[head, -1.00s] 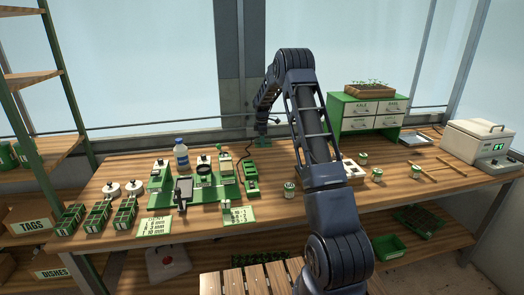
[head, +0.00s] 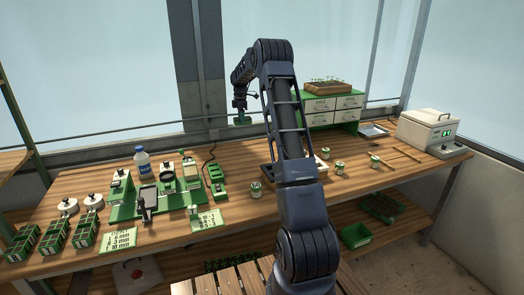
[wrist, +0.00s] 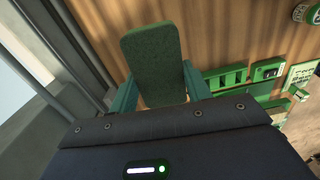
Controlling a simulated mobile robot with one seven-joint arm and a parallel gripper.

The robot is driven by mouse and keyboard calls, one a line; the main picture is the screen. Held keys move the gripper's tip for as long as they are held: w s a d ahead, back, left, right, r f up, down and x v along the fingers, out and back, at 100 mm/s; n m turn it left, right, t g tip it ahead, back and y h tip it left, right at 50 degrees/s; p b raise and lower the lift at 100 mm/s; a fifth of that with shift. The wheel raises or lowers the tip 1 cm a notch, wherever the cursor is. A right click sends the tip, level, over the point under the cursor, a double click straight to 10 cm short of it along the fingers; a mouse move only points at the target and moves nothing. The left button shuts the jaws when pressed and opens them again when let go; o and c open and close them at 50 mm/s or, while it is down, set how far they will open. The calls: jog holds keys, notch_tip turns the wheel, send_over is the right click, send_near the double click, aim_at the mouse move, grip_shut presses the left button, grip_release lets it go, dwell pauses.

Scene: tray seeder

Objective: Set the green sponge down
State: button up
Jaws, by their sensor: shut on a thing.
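The green sponge (wrist: 152,62) is a rounded block between the two teal fingers of my gripper (wrist: 158,88) in the wrist view. The gripper is shut on it. Wooden table top shows beyond the sponge, and I cannot tell the exact height. In the head view the sponge (head: 242,120) shows small and dark green under my gripper (head: 241,110), near the back edge of the wooden bench (head: 250,213).
A green seeder (head: 125,210) with a bottle (head: 142,161) behind it stands left of centre. A green drawer cabinet (head: 332,107), several small tins and a white lidded box (head: 427,130) are to the right. Bare wood lies between the tins.

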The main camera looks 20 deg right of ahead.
jog(key=n, duration=0.1)
send_over(267, 152)
jog(key=f, duration=2)
jog(key=shift+s+a, duration=0.15)
jog(key=shift+s, duration=0.1)
jog(key=shift+f, duration=0.1)
jog(key=o, duration=0.9)
